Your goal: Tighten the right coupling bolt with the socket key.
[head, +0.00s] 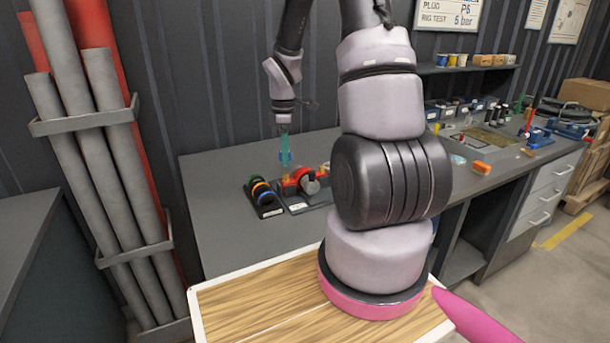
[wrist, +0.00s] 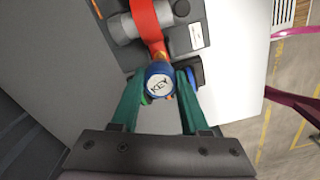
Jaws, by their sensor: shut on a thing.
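The socket key shows in the wrist view as a round blue cap (wrist: 160,86) marked "KEY", between the teal fingertips of my gripper (wrist: 163,98). My gripper (head: 285,150) is shut on it. In the head view the blue key (head: 286,157) points down above the left part of the red pump (head: 302,178). The pump's red body (wrist: 146,18) and grey cylinder (wrist: 124,28) lie just beyond the key in the wrist view. The right coupling bolt is not clearly visible, and I cannot tell whether the key's socket is on a bolt.
A black rack with coloured rings (head: 263,195) stands left of the pump on the grey bench (head: 215,200). Bench room left of the rack is clear. My arm hides part of the bench right of the pump. Farther right are an orange block (head: 481,168) and several bins.

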